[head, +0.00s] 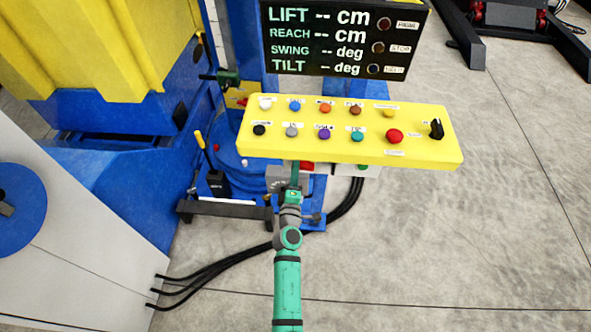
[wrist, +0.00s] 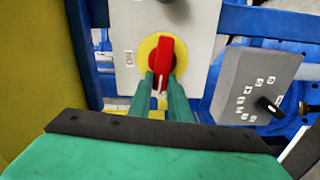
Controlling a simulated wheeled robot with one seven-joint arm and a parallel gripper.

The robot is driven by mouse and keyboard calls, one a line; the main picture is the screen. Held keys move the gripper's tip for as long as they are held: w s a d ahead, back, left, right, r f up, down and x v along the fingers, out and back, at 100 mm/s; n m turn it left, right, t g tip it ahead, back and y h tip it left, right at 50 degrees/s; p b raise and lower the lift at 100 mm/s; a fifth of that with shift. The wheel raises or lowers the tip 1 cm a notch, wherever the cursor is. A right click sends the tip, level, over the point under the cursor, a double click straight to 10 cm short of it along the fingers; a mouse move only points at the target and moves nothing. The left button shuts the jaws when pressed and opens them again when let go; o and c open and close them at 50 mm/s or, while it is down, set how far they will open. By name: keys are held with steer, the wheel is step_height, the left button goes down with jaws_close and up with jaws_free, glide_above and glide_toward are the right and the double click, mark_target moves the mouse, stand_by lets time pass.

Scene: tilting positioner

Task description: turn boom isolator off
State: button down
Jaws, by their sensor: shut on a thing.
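In the wrist view the isolator is a red rotary handle (wrist: 165,58) on a round yellow disc (wrist: 146,50), mounted on a pale plate (wrist: 200,25). The handle stands roughly upright in this view. An "ON" label (wrist: 129,56) reads upside down to its left. My gripper (wrist: 161,84) has its green fingers on both sides of the handle's lower end and is shut on it. In the head view my gripper (head: 294,172) reaches just under the yellow control panel, which hides most of the isolator.
The yellow control panel (head: 440,152) with several buttons overhangs my gripper. A display board (head: 335,50) is behind it. A grey box with a black knob (wrist: 250,80) is right of the isolator in the wrist view. Black cables (head: 220,262) run across the floor at left.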

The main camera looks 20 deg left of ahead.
steer(key=shift+f+n, duration=0.3)
steer(key=shift+n, duration=0.3)
steer(key=c, duration=1.6)
jaws_free()
steer(key=shift+c, duration=0.2)
steer(key=shift+r, duration=0.1)
steer(key=shift+s, duration=0.1)
steer(key=v, duration=1)
steer(key=shift+s+d, duration=0.15)
steer(key=shift+s, duration=0.15)
